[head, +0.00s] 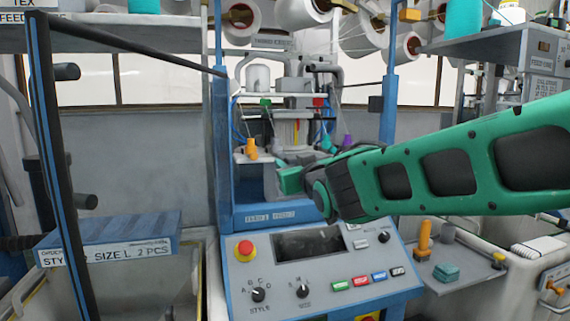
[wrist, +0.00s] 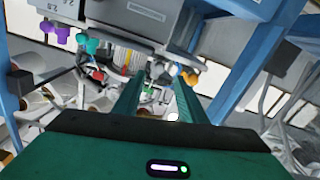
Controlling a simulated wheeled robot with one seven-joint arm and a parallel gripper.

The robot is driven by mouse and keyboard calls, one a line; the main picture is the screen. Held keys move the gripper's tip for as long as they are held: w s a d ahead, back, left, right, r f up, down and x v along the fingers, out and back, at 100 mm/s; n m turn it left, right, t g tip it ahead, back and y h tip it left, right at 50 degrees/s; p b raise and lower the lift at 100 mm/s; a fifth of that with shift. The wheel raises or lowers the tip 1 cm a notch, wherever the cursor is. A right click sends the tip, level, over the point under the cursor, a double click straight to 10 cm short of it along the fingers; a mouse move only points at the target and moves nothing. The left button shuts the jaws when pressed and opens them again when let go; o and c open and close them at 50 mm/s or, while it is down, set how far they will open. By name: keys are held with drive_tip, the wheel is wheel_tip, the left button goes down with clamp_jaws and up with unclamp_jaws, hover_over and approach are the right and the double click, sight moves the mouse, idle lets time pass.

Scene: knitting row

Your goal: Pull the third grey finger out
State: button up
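My gripper (head: 290,180) is in front of the blue-framed knitting machine (head: 222,150), pointing into its opening. In the wrist view its two green fingers (wrist: 157,95) stand apart with a visible gap, and I see nothing held between them. Beyond the fingertips is the machine's needle area (wrist: 125,62), with small coloured parts. I cannot make out any separate grey finger in either view. In the head view my gripper and arm cover part of the machine's lower middle.
Below is a control panel (head: 320,272) with a red button (head: 245,248). A grey tray (head: 470,262) is at right, and a blue-topped box (head: 112,238) at left.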

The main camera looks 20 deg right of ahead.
drive_tip(key=s, duration=0.4)
drive_tip(key=shift+d+f, duration=0.1)
idle(0.4)
drive_tip(key=s+d+f+m+g+h, duration=0.2)
drive_tip(key=s+d+f+g, duration=0.25)
drive_tip(key=d+f, duration=0.35)
drive_tip(key=s+d+f+m+g+h, duration=0.2)
drive_tip(key=s+d+f+g, duration=0.2)
drive_tip(key=s+d+f, duration=0.3)
drive_tip(key=s+d+f+m+g+y, duration=0.1)
drive_tip(key=s+f+g, duration=0.4)
drive_tip(key=s, duration=0.7)
drive_tip(key=s+d+f+m+g+y, duration=0.1)
drive_tip(key=s+f+m+g+y, duration=0.2)
drive_tip(key=s+f, duration=0.5)
drive_tip(key=s+g, duration=0.1)
drive_tip(key=s, duration=0.3)
drive_tip(key=shift+s+d+m+g, duration=0.2)
drive_tip(key=shift+d+m+g, duration=0.1)
drive_tip(key=shift+d+g, duration=0.1)
drive_tip(key=shift+w+f, duration=0.15)
